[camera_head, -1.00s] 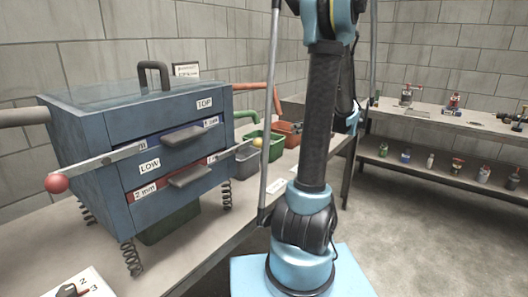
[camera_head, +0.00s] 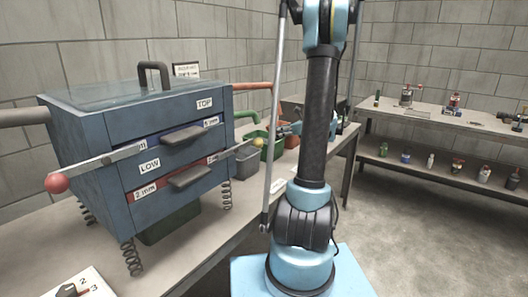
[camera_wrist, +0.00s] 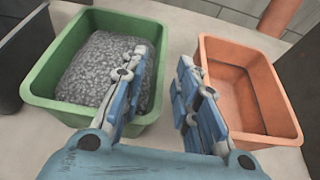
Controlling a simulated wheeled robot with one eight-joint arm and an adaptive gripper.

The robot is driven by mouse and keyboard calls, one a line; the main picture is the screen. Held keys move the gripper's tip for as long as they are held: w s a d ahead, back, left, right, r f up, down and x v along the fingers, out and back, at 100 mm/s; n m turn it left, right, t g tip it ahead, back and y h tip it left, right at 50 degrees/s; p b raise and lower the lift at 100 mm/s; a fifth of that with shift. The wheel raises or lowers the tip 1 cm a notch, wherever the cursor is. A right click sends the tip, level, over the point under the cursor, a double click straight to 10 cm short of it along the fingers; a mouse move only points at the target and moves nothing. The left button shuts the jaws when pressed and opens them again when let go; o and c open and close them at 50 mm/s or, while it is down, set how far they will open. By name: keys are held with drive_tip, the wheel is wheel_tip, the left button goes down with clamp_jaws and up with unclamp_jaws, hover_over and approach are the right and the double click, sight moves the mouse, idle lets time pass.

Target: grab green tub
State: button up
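The green tub (camera_wrist: 45,98) stands on the bench at the left of the wrist view, filled with grey gravel-like grains. In the head view the green tub (camera_head: 250,136) sits behind the machine's right side, partly hidden. My gripper (camera_wrist: 160,72) is open and empty. I cannot tell whether the left finger touches the tub.
An empty orange tub (camera_wrist: 283,130) stands to the right of the green one. A dark grey tub (camera_wrist: 20,62) is close on its left. The blue sieve machine (camera_head: 90,150) with side rods stands on the bench. Shelves (camera_head: 440,120) with bottles stand at the right.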

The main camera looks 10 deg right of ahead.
drive_tip(key=shift+x, duration=2.95)
clamp_jaws()
drive_tip(key=shift+s, duration=0.1)
